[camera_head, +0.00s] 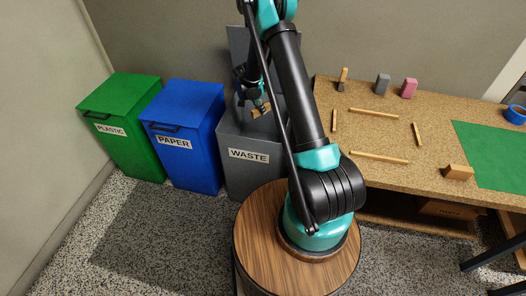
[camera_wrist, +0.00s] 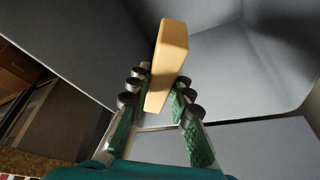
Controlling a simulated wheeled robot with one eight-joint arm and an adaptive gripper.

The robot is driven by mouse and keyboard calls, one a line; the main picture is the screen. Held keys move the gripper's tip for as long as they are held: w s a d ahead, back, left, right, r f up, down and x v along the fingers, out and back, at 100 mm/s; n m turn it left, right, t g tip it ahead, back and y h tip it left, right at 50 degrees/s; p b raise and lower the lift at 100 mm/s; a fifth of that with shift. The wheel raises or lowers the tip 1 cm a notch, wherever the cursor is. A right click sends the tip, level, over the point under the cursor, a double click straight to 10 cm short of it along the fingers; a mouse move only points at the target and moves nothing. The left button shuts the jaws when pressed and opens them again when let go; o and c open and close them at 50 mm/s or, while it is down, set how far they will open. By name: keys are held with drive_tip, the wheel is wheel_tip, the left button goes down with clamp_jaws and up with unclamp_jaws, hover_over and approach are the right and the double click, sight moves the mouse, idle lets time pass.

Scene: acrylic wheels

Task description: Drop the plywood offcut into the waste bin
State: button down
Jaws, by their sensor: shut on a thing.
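The plywood offcut (camera_wrist: 168,62) is a light tan block. In the wrist view it is held between the fingers of my gripper (camera_wrist: 157,100), which is shut on it. In the head view the offcut (camera_head: 262,109) shows small beneath my gripper (camera_head: 256,103), at the mouth of the grey waste bin (camera_head: 240,178). The bin is labelled WASTE and its lid stands up behind it. In the wrist view grey bin walls (camera_wrist: 222,62) surround the offcut. My arm hides part of the bin's right side, and I cannot tell how deep the offcut sits.
A closed blue PAPER bin (camera_head: 190,115) and a closed green PLASTIC bin (camera_head: 120,105) stand to the left. A cork-topped workbench (camera_head: 385,140) on the right holds wood strips, small blocks, blue tape (camera_head: 515,114) and a green mat (camera_head: 495,150).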

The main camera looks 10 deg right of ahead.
drive_tip(key=c, duration=1.3)
unclamp_jaws()
drive_tip(key=shift+r, duration=0.15)
drive_tip(key=v, duration=1.1)
drive_tip(key=shift+a+r, duration=0.15)
drive_tip(key=shift+r, duration=0.2)
drive_tip(key=shift+s, duration=0.2)
